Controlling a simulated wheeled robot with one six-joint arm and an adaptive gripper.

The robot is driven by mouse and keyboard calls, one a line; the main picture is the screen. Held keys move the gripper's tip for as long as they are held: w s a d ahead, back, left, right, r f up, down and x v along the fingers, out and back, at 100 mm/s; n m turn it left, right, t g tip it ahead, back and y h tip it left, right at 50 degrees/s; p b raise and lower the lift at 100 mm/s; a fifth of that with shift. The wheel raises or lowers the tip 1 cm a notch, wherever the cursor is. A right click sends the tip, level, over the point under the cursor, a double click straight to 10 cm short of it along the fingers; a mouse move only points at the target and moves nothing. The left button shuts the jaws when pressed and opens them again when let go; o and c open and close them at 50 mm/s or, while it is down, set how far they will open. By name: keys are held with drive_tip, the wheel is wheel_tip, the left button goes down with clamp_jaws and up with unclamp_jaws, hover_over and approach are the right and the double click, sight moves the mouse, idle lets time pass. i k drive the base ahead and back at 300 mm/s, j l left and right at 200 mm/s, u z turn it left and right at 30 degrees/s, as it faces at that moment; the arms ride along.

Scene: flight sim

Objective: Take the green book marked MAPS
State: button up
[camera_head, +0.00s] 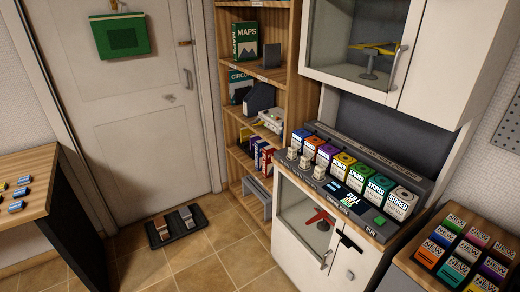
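The green book marked MAPS (245,42) stands upright on an upper shelf of the wooden bookcase (283,90), its front cover facing out. A dark grey bookend or block (271,56) stands just to its right on the same shelf. My gripper is not in view, so its state is hidden.
A green pouch (121,36) hangs on the white door (135,85). A cabinet with several coloured STORED boxes (345,167) stands right of the bookcase. A wooden table (28,177) is at left. A black tray (176,227) lies on the tiled floor; floor before the bookcase looks clear.

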sight(245, 34)
drive_tip(key=i+j+z, duration=0.15)
drive_tip(key=j, duration=0.55)
drive_tip(key=i+j+z, duration=0.15)
drive_tip(key=i+j, duration=0.15)
drive_tip(key=j, duration=0.4)
drive_tip(key=i+j+z, duration=0.15)
drive_tip(key=j, duration=0.55)
drive_tip(key=i+j+z, duration=0.15)
drive_tip(key=j, duration=0.6)
drive_tip(key=i+j+z, duration=0.1)
drive_tip(key=j, duration=0.65)
drive_tip(key=i+j+z, duration=0.15)
drive_tip(key=j, duration=0.65)
